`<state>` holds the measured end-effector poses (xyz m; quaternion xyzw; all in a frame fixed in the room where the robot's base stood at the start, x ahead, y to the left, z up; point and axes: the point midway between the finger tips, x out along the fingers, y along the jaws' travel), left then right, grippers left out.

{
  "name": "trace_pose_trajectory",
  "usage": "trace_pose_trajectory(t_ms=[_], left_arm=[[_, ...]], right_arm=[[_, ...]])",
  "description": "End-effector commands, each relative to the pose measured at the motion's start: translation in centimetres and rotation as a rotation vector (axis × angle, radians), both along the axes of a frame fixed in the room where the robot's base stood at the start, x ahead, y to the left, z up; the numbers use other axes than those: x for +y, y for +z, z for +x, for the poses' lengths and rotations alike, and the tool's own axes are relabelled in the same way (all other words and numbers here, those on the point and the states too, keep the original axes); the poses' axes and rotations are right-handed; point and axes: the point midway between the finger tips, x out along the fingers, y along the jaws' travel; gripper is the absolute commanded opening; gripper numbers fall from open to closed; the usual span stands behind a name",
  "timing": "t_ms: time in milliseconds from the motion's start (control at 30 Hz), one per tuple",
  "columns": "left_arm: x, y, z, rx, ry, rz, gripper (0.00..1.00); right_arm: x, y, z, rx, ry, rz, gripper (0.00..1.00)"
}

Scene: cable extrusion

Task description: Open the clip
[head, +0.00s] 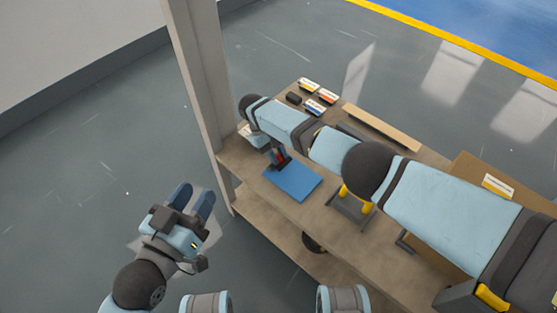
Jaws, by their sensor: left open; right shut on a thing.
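My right gripper (279,163) points down at the back left edge of the blue mat (292,181) on the bench. It is shut on a small red thing (281,157), which may be the clip. The fingers and wrist hide most of it, and I cannot tell whether it is open or shut. My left gripper (197,196) is open and empty, out over the floor to the left of the bench and clear of it.
A grey post (194,70) stands at the bench's left end, between my two grippers. Several small labelled boxes (315,108) lie at the back. A grey stand with yellow parts (353,205) is right of the mat. A cardboard box (480,180) sits further right.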

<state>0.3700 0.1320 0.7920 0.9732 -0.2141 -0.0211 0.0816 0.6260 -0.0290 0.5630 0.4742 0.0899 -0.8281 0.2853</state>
Motion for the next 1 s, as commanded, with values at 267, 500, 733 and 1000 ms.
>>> trace_pose_trajectory(t_ms=[267, 500, 733, 1000], left_arm=[[-0.6, 1.7, -0.1, -0.078, -0.018, -0.053, 0.43], [-0.6, 1.8, -0.1, -0.080, -0.019, -0.054, 0.43], [-0.7, 1.7, -0.1, -0.079, -0.019, -0.053, 0.43], [-0.7, 1.7, -0.1, -0.078, -0.020, -0.052, 0.43]], right_arm=[[0.1, -0.1, 0.0, 0.029, 0.001, -0.029, 0.00], [0.1, 0.0, 0.1, 0.029, 0.001, -0.029, 0.00], [0.1, 0.0, 0.1, 0.029, 0.001, -0.029, 0.48], [0.2, 0.1, 0.2, 0.028, 0.000, -0.028, 0.48]])
